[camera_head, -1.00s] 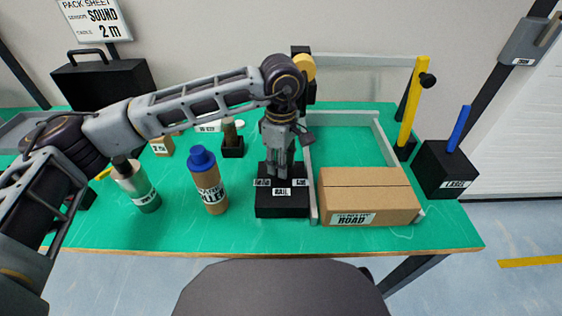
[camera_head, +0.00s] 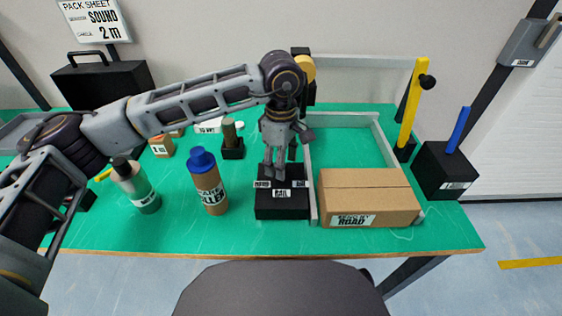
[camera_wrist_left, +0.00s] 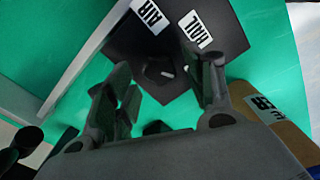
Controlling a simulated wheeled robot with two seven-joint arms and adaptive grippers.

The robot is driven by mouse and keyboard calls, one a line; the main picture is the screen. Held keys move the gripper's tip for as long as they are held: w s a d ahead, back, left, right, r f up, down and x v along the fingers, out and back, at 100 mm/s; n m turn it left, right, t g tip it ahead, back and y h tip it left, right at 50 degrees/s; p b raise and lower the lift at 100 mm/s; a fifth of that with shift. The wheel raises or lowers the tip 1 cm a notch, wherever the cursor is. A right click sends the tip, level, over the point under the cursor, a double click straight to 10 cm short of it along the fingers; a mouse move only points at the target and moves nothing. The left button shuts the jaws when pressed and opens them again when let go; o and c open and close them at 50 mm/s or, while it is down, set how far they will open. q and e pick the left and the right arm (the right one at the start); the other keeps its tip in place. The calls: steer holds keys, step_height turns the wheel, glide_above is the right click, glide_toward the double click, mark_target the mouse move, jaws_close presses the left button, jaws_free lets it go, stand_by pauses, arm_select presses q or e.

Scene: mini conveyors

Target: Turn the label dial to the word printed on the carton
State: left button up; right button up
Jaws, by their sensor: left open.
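The label dial is a dark knob on a black box (camera_head: 282,208) at the table's front middle. In the left wrist view the knob (camera_wrist_left: 158,70) has a small white mark. Its box carries labels reading RAIL (camera_wrist_left: 195,30) and AIR (camera_wrist_left: 151,16); a third label (camera_head: 262,184) is too small to read surely. The brown carton (camera_head: 368,190) stands right of the dial, its label reading ROAD (camera_head: 353,221). My left gripper (camera_head: 275,176) points down over the dial, open, its fingers (camera_wrist_left: 162,92) apart on either side of the knob's image; contact cannot be told. My right gripper is not in view.
A grey rail frame (camera_head: 312,180) runs beside the dial box. A blue-capped bottle (camera_head: 209,185) and a green-and-white bottle (camera_head: 136,188) stand left of it. A black box with a blue handle (camera_head: 444,170) stands at the right. Green tabletop behind the carton is clear.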

arm_select(q)
step_height(320, 180, up, 11)
stand_by(0.6)
steer(key=shift+r, duration=0.1)
arm_select(e)
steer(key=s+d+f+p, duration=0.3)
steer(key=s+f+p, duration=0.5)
steer(key=p, duration=0.4)
arm_select(q)
step_height(320, 180, up, 22)
steer(key=p, duration=1)
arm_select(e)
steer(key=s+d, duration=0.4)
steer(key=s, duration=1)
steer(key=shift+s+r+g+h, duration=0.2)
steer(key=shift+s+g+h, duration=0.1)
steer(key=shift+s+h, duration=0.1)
